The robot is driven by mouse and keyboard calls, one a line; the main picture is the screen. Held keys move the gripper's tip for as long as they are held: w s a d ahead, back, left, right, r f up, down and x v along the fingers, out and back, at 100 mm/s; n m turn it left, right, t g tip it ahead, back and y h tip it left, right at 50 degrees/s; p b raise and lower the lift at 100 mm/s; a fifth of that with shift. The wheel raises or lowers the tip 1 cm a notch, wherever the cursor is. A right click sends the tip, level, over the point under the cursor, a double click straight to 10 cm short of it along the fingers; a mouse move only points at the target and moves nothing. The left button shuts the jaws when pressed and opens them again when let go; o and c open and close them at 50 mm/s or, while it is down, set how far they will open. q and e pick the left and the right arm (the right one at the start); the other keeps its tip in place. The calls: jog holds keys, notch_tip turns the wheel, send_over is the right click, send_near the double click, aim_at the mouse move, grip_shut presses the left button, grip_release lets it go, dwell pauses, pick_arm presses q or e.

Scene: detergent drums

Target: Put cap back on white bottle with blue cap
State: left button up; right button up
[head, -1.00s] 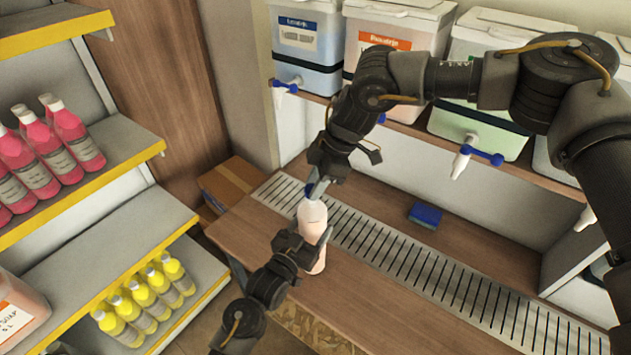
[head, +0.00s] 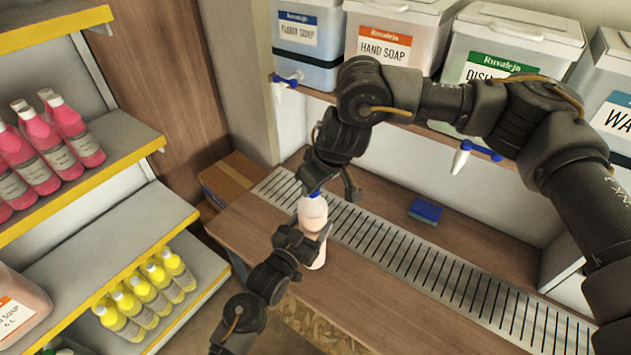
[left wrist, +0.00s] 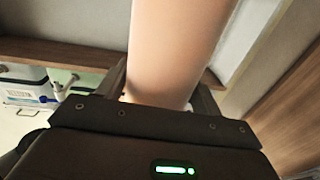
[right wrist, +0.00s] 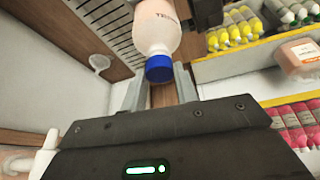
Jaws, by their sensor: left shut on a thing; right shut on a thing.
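The white bottle (head: 312,212), pale pinkish in its body, stands upright over the bench. My left gripper (head: 308,243) is shut around its body; the bottle fills the left wrist view (left wrist: 172,50). The blue cap (right wrist: 159,68) sits at the bottle's mouth in the right wrist view, between the fingers of my right gripper (right wrist: 157,88), which is shut on it. In the head view the right gripper (head: 318,186) reaches the bottle top from above and mostly hides the cap. Whether the cap is fully seated cannot be told.
A slotted metal drain strip (head: 400,258) runs along the wooden bench (head: 345,305). A blue sponge (head: 425,211) lies behind it. Soap drums with taps stand on the back shelf (head: 400,122). Pink bottles (head: 70,130) and yellow bottles (head: 150,287) fill the left shelves.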

jog(key=m, duration=0.2)
jog(key=m+t+h, duration=0.1)
jog(key=m, duration=0.2)
jog(key=shift+s+a+h, duration=0.1)
jog(key=shift+a+h, duration=0.05)
jog(key=shift+h, duration=0.15)
jog(key=o, duration=1)
jog(key=shift+r, duration=2.25)
jog(key=shift+c, duration=0.2)
